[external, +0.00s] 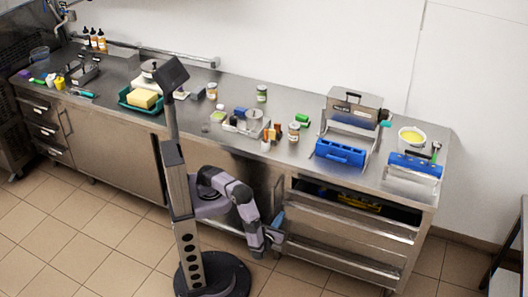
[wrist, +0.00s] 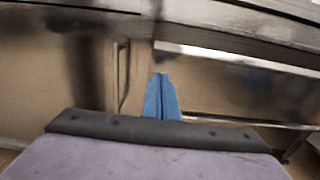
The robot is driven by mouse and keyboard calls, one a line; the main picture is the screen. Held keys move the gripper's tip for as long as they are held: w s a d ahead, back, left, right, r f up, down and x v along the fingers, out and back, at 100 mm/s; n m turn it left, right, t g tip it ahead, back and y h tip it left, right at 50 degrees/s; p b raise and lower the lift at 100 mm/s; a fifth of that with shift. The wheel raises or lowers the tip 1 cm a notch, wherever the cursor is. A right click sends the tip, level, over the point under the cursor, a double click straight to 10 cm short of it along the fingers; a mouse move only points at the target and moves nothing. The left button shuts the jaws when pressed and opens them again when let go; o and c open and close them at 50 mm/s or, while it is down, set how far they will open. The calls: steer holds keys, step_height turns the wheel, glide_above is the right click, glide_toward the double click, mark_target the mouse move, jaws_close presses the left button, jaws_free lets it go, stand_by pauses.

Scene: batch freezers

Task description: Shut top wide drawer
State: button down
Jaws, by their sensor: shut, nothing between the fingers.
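The top wide drawer (external: 355,219) is at the right end of the steel counter in the external view. It is pulled out, with a dark interior and some yellow and blue contents showing above its front. My gripper (external: 277,239) is low in front of the counter, at the left end of the wide drawers and below the top one's level. In the wrist view its blue fingers (wrist: 161,80) are together and empty, pointing at the steel fronts. I cannot tell whether the fingertips touch anything.
More wide drawer fronts (external: 340,243) lie below. The steel worktop (external: 215,128) holds a blue block (external: 340,152), a bowl of yellow stuff (external: 412,137), jars and a green tray (external: 127,101). Narrow drawers (external: 43,130) are at the far left. The tiled floor in front is clear.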

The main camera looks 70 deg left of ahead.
steer(key=shift+p+x, duration=0.35)
steer(key=shift+x, duration=2.55)
steer(key=p+x, duration=0.1)
steer(key=x, duration=0.8)
steer(key=shift+w+a, duration=0.25)
steer(key=shift+a, duration=0.05)
steer(key=shift+d+r, duration=0.1)
steer(key=shift+s+d, duration=0.3)
steer(key=shift+d, duration=0.05)
steer(key=b+v, duration=0.1)
steer(key=v, duration=1.2)
steer(key=shift+s, duration=0.25)
